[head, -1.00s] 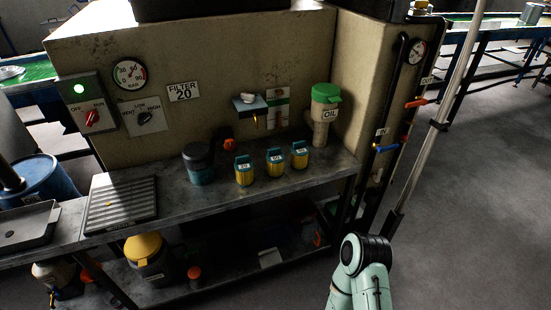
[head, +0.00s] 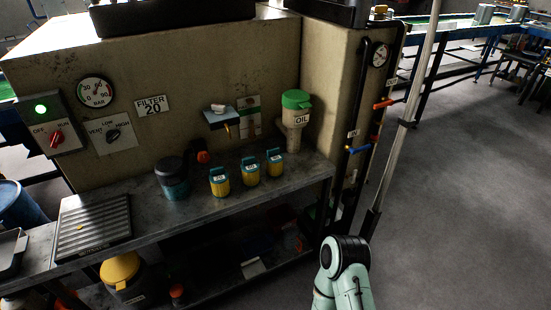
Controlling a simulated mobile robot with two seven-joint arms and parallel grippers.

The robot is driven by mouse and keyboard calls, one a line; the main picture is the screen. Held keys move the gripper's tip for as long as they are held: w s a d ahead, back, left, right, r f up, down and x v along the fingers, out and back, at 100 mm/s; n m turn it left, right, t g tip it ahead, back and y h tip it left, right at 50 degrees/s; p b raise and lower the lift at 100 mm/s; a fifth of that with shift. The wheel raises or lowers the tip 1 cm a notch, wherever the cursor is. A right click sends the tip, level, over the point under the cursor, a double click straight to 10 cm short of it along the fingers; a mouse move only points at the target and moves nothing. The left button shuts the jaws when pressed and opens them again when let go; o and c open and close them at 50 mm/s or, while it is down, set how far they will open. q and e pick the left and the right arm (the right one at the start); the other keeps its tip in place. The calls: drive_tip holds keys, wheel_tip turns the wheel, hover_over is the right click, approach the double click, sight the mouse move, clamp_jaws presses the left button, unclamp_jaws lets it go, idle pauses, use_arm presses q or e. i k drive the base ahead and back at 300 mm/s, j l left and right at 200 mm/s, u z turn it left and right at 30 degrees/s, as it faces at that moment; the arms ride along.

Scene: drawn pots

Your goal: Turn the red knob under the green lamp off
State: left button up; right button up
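The red knob (head: 57,138) sits on a grey switch box at the left end of the beige housing. The green lamp (head: 41,109) above it is lit. The labels OFF and RUN flank the knob, and its pointer is tilted up toward the RUN side. Neither of my grippers shows in the head view. Only a pale green link of my arm shows at the bottom right, well away from the knob.
A black knob (head: 113,134) marked VENT, LOW and HIGH is right of the red knob, below a pressure gauge (head: 95,92). A metal bench (head: 150,213) runs in front, holding several yellow canisters, a dark jar and a ribbed tray. Open floor (head: 460,200) lies at right.

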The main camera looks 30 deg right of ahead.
sight(57, 138)
drive_tip(key=i+j, duration=0.1)
drive_tip(key=j, duration=1.1)
drive_tip(key=i+j+u, duration=0.1)
drive_tip(key=j, duration=0.5)
drive_tip(key=i+j, duration=0.15)
drive_tip(key=j, duration=0.4)
